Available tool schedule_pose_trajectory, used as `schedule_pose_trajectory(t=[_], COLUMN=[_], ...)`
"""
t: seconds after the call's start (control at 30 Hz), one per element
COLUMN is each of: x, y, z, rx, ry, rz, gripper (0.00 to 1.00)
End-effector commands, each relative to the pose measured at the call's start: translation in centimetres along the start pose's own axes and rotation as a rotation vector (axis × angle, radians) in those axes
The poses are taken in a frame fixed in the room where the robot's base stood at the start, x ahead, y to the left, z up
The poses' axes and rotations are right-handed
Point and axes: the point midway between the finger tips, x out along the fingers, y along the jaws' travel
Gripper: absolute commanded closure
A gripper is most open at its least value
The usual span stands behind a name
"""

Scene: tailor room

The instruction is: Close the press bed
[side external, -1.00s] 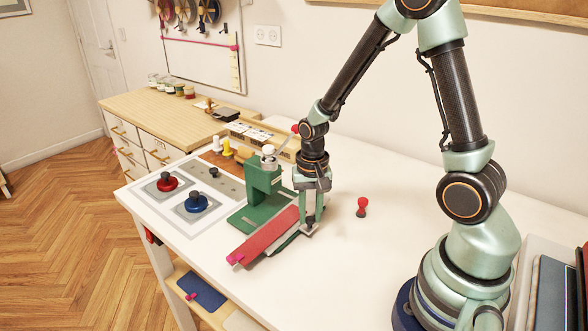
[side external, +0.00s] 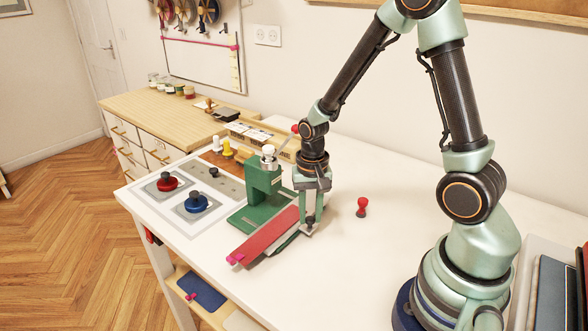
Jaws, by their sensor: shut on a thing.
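A green press (side external: 264,190) stands on the white table with a silver knob on top and a lever with a red ball end at its right. A red strip (side external: 264,238) lies slanting at the press's front right, with pink clips at its near end. A dark and pale bed piece (side external: 290,240) shows under and beside the strip. My gripper (side external: 309,221) points down just right of the press, shut on a small dark knob at the bed's right end. Much of the bed is hidden by the strip.
A blue knobbed die (side external: 196,203) and a red knobbed die (side external: 167,182) sit on a grey and white mat left of the press. A small red pawn-shaped piece (side external: 361,207) stands right of my gripper. A wooden tray (side external: 262,140) is behind the press. The table's right middle is clear.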

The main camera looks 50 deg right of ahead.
Motion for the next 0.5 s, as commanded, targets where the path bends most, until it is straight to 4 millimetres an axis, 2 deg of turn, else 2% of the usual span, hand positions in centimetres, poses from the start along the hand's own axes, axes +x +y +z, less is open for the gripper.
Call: schedule_pose_trajectory(t=[0.5], x=[-0.05], y=[-0.46], z=[-0.46], rx=[-0.001], ry=[0.002], rz=[-0.001], gripper=[1.0])
